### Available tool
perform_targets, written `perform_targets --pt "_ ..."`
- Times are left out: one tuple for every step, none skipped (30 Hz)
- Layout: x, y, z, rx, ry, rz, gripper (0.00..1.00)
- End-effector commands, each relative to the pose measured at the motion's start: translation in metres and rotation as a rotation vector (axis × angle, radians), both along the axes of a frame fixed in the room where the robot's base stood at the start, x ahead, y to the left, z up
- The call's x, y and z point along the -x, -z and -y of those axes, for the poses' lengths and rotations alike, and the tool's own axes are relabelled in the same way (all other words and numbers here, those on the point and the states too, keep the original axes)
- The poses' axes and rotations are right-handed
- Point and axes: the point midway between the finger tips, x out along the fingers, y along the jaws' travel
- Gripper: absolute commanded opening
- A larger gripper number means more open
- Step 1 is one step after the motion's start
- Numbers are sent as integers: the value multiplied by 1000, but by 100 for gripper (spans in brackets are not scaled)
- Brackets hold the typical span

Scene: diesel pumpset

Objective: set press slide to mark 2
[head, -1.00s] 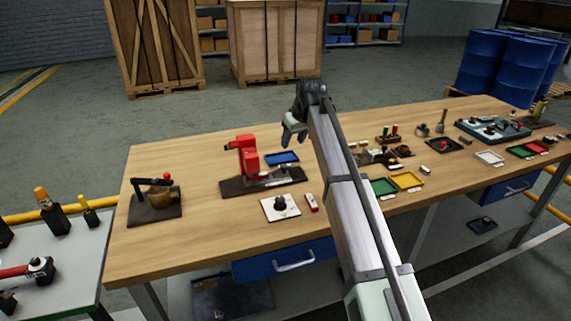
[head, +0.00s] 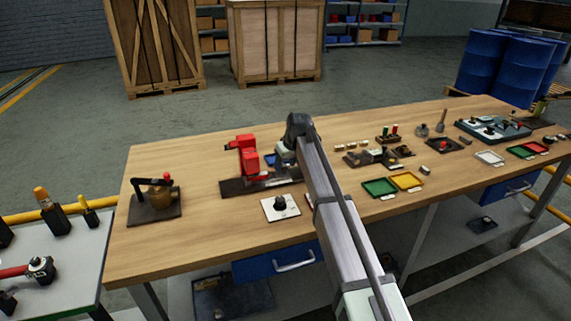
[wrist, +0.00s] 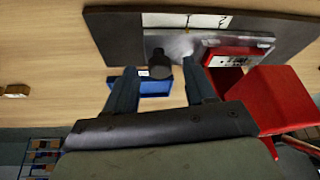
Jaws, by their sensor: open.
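The red press (head: 245,160) stands on a dark base plate (head: 232,187) on the bench. It shows at the right of the wrist view (wrist: 275,100). The wrist view shows a white scale (wrist: 170,19) with marks 1 and 2 along the plate. Below it lies a grey metal slide (wrist: 178,42), and a black knob (wrist: 158,66) stands in front of it. My gripper (head: 286,152) is over the right part of the press. Its open fingers (wrist: 160,72) lie to either side of the knob in the wrist view; contact cannot be told. My arm hides part of the slide in the head view.
A blue tray (head: 270,159) lies behind the press; it shows between my fingers (wrist: 155,89). A white plate with a black knob (head: 280,207) is in front.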

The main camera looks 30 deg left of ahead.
Motion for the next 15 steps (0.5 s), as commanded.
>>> perform_targets --pt "-1 2 -1 0 0 0 55" --pt "-1 2 -1 0 0 0 55" --pt "-1 3 -1 0 0 0 55" --pt "-1 3 -1 -1 0 1 55" --pt "-1 3 -1 -1 0 1 55" --pt "-1 3 -1 -1 0 1 55" --pt "-1 3 -1 -1 0 1 55" --pt "-1 3 -1 -1 0 1 55" --pt "-1 3 -1 -1 0 1 55" --pt "-1 3 -1 -1 0 1 55" --pt "-1 3 -1 -1 0 1 54" --pt "-1 3 -1 -1 0 1 50" --pt "-1 3 -1 -1 0 1 47" --pt "-1 3 -1 -1 0 1 44" --pt "-1 3 -1 0 0 0 40"
